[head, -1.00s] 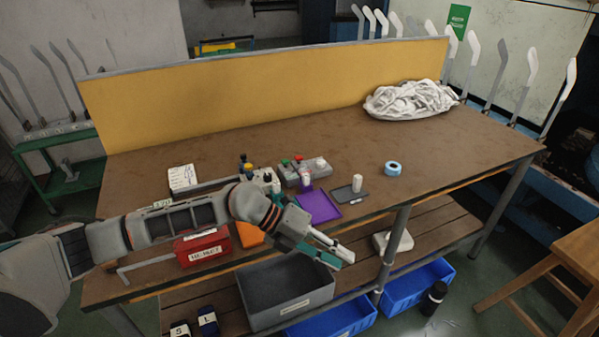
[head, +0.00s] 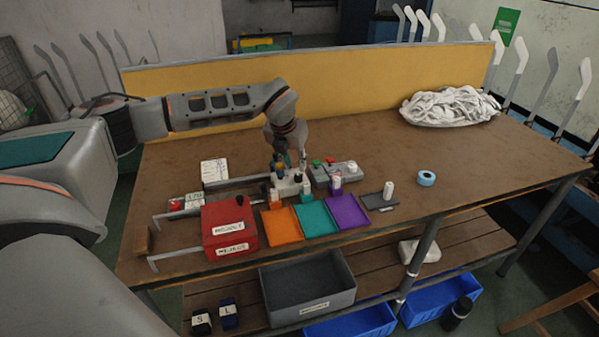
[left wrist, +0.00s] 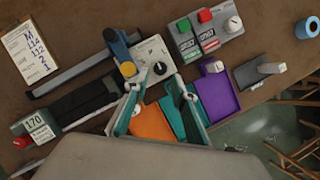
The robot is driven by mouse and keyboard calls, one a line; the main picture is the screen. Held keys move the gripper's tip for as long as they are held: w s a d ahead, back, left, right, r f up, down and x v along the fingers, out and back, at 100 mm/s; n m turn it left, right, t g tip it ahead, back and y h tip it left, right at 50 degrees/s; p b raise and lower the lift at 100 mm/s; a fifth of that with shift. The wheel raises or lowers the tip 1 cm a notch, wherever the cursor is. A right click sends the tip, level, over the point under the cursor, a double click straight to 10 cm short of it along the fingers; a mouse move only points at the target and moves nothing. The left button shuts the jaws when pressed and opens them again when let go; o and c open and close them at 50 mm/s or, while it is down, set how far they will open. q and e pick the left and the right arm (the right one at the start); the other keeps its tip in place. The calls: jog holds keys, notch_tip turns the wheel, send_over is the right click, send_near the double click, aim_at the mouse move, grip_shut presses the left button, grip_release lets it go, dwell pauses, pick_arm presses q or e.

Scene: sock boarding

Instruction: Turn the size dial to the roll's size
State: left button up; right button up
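A pale box (left wrist: 150,52) with a round black dial (left wrist: 159,69) stands at the middle of the bench; its printed marks are too small to read. In the head view the box (head: 286,190) sits below my left gripper (head: 292,162). In the left wrist view my left gripper (left wrist: 160,79) is open, its two fingers on either side of the dial; I cannot tell whether they touch it. A light blue roll (head: 426,178) lies on the right of the bench; it also shows in the left wrist view (left wrist: 307,28). My right gripper is not in view.
A blue lever with a yellow knob (left wrist: 128,69) stands close beside the dial. A grey box with green and red buttons and a pale knob (left wrist: 205,35) is to its right. Orange (head: 281,227), teal (head: 316,218) and purple (head: 347,212) trays and a red box (head: 229,225) lie in front.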

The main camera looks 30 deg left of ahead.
aim_at(298, 175)
pick_arm(q)
jog(key=x, duration=0.6)
jog(key=shift+f, duration=0.1)
grip_shut()
